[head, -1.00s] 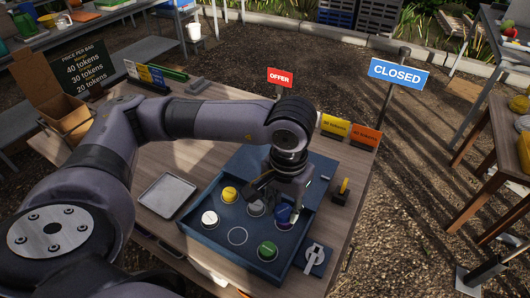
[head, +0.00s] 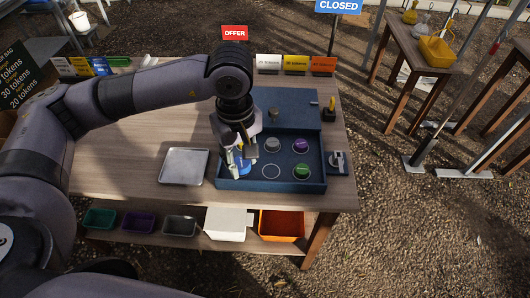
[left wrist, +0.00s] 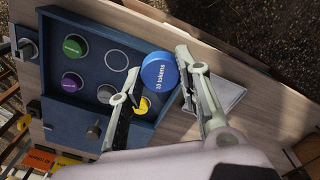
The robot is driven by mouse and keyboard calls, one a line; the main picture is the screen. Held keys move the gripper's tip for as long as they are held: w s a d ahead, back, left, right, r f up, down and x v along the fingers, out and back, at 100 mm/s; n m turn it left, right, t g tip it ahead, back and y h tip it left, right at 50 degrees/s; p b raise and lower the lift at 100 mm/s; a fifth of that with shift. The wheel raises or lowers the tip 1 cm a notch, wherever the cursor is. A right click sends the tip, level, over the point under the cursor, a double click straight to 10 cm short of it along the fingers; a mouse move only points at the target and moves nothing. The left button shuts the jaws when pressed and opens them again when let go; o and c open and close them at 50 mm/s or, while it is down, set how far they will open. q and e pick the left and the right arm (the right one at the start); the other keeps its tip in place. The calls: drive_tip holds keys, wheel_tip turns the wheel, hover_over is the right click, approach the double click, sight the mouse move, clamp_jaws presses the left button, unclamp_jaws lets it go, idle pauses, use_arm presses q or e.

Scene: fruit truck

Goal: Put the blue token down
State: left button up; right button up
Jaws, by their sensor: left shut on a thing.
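The blue token (head: 243,168) is held by my left gripper (head: 240,158) over the left part of the blue tray (head: 222,184). In the left wrist view the token (left wrist: 160,72), marked "10 tokens", shows between the two fingertips (left wrist: 160,88). It covers the tray's edge there; its height above the tray is hard to tell. The tray holds a purple token (head: 300,145), a green token (head: 302,170), a grey token (head: 273,143) and one empty ring (head: 270,171). A yellow token (left wrist: 141,105) is partly hidden behind a finger. My right gripper is not seen.
A metal dish (head: 184,167) lies on the table just left of the tray. Coloured price cards (head: 296,63) stand at the table's back edge. Several bins (head: 228,223) sit on the shelf below. The table left of the dish is clear.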

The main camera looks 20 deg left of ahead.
use_arm(q)
drive_tip(key=w+d+r+n, duration=0.2)
drive_tip(key=w+n, duration=0.2)
drive_tip(key=n, duration=0.4)
wheel_tip(320, 180, up, 4)
drive_tip(key=n+p, duration=0.4)
drive_tip(key=n, duration=2.1)
hover_over(271, 171)
wheel_tip(271, 171, down, 15)
drive_tip(key=p, duration=0.3)
drive_tip(key=shift+r, duration=0.15)
wheel_tip(271, 171, down, 4)
drive_tip(key=shift+s+p, duration=0.1)
drive_tip(key=shift+p, duration=0.55)
drive_tip(key=shift+f, duration=0.45)
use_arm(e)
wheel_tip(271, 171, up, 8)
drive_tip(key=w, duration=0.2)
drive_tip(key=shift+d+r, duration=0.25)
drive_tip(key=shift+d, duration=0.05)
use_arm(q)
drive_tip(key=shift+f, duration=0.1)
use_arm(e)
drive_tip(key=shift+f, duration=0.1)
